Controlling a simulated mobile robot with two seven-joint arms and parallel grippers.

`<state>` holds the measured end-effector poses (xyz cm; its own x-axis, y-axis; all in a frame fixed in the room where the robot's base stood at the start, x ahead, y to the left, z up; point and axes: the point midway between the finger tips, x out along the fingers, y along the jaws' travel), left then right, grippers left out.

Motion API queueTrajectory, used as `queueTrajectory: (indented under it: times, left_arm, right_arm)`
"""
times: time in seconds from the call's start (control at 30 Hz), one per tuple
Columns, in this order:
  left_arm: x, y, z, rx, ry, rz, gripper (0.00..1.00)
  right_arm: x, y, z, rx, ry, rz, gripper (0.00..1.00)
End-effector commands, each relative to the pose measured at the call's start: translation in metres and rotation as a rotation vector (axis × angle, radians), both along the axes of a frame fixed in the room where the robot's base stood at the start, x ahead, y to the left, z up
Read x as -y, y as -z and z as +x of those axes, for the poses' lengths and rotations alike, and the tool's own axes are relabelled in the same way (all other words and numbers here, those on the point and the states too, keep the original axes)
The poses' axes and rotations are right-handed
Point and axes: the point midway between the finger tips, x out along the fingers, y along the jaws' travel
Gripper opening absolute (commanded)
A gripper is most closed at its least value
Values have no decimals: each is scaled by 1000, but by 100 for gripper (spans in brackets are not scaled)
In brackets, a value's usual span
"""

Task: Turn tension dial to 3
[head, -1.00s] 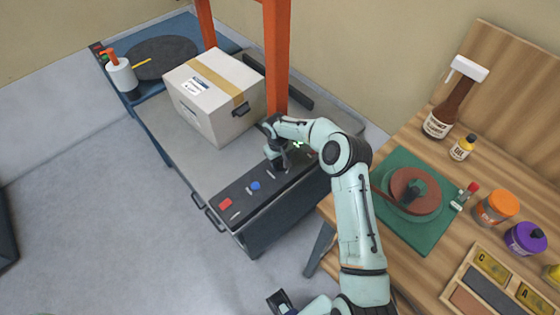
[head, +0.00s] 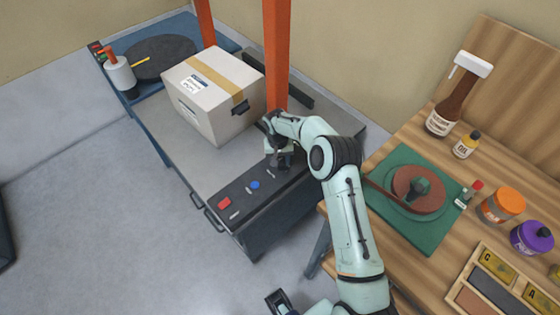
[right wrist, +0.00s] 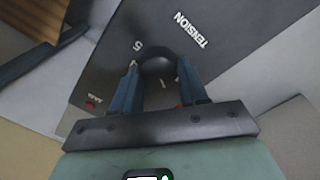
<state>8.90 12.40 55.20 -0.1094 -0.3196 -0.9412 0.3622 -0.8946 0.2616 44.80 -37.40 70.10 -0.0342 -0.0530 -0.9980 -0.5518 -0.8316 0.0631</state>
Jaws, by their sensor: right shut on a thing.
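In the head view my right gripper (head: 282,164) points down at the far right end of the black control panel (head: 238,209), hiding the dial there. In the right wrist view the round black tension dial (right wrist: 158,62) sits between the two blue fingers of the right gripper (right wrist: 160,85), which is shut on it. The white word TENSION (right wrist: 190,29) shows beside the dial, a 5 (right wrist: 137,45) is near the left finger, and MAX with a red mark is lower left. The dial's pointer is not clear. A dark end of what seems my left arm (head: 279,301) shows at the bottom edge; its fingers are unclear.
The panel also bears a red button (head: 224,203) and a blue button (head: 255,184). A taped carton (head: 205,110) stands on the grey machine top, beside an orange post (head: 277,55). A wooden bench (head: 395,275) with bottles and jars is at right.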

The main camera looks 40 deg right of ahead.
Motion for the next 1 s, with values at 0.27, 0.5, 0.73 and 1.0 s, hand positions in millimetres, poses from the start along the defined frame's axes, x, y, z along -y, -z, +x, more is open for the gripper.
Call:
queueTrajectory:
  times: [0.27, 0.5, 0.73, 1.0]
  left_arm:
    - [0, 5, -1, -2, 0, 0, 43]
    - [0, 5, -2, -2, 0, 0, 43]
    - [0, 3, -1, -1, 0, 0, 43]
    - [0, -1, 0, 0, 0, 0, 43]
  right_arm:
    - [1, 0, 0, 1, 262, -2, 13]
    - [2, -1, 0, 0, 490, -1, 13]
    - [2, -1, -1, -1, 704, -1, 13]
    - [3, -1, -2, -1, 915, 1, 13]
